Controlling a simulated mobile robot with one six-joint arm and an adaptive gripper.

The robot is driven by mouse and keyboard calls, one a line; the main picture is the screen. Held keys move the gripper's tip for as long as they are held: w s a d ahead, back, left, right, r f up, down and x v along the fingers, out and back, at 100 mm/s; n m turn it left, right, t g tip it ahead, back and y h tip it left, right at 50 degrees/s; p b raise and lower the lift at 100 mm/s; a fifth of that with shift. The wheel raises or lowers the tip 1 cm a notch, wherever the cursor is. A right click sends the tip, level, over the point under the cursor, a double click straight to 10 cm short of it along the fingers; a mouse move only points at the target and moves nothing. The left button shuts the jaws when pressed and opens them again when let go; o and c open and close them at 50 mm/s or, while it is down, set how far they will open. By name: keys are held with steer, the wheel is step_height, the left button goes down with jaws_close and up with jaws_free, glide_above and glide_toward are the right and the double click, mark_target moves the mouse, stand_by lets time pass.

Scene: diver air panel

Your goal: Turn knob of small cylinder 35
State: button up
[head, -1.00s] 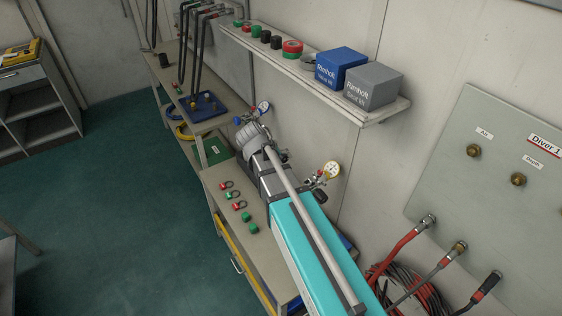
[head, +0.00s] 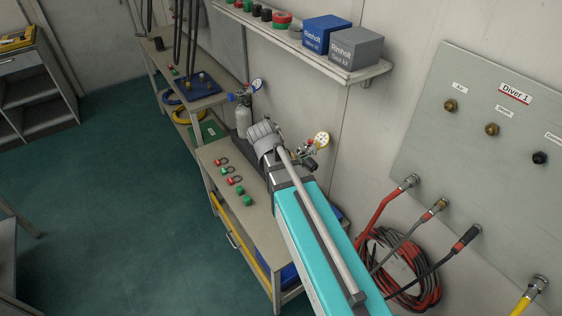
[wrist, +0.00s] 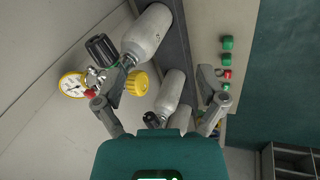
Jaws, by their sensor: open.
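Several small white cylinders show in the wrist view, and I cannot read a number 35 on any. The upper cylinder (wrist: 150,30) has a black knob (wrist: 101,48) and a white-faced gauge (wrist: 72,85). A yellow knob (wrist: 138,82) is near my left finger. A middle cylinder (wrist: 171,90) has a dark knob (wrist: 152,120); another is partly hidden below. My gripper (wrist: 160,78) is open, its fingers spread above the cylinders, with nothing seen held. In the head view, a white cylinder (head: 243,120) stands beyond my gripper (head: 262,132); my arm hides the others.
The bench (head: 215,153) holds green and red fittings (head: 238,190). A wall shelf (head: 290,50) with boxes overhangs the bench. The Diver 1 panel (head: 470,155) and coiled hoses (head: 425,285) are at right. Open green floor (head: 110,210) lies left.

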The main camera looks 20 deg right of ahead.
steer(key=s+a+f+m+g+y+b, duration=0.1)
steer(key=s+f+y+b, duration=0.2)
steer(key=s+f+b, duration=0.2)
steer(key=s+f, duration=0.2)
steer(key=s, duration=0.2)
steer(key=shift+a+f+y+b, duration=0.15)
steer(key=shift+a+y+b, duration=0.15)
steer(key=shift+y, duration=0.1)
